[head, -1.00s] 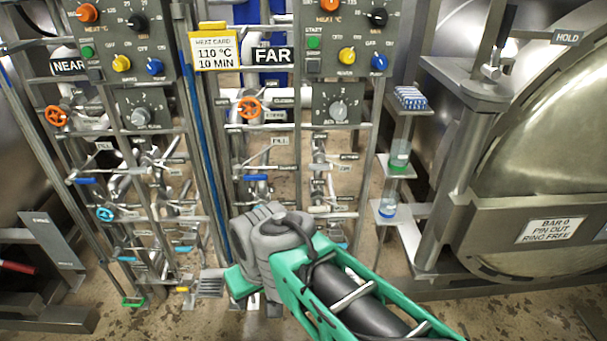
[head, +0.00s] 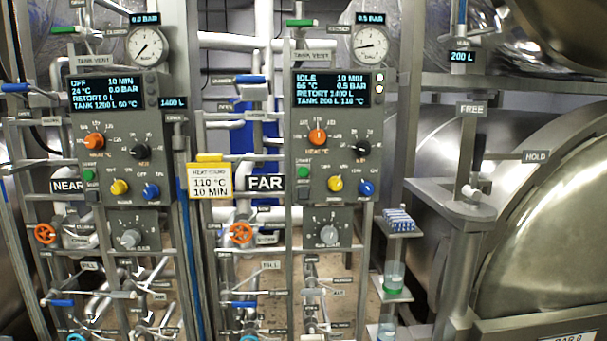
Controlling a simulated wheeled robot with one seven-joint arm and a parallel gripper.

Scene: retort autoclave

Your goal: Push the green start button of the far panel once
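The far panel (head: 335,145) is the grey control box right of the black FAR label (head: 265,183). Its display (head: 331,90) reads IDLE, 10 MIN, 66 °C, 0.5 BAR, RETORT 1400 L, TANK 200 L 110 °C. The green start button (head: 303,172) sits at the panel's lower left, just right of the FAR label. An orange knob (head: 318,137), a black knob (head: 361,147), a yellow knob (head: 335,184) and a blue knob (head: 366,188) share the panel. My gripper is outside the head view now.
The near panel (head: 118,135) stands to the left with its own green button (head: 89,175); its display reads OFF. A yellow-edged heat card (head: 210,183) reads 110 °C, 10 MIN. An orange handwheel (head: 241,233) and pipes lie below. A steel retort (head: 545,230) is at right.

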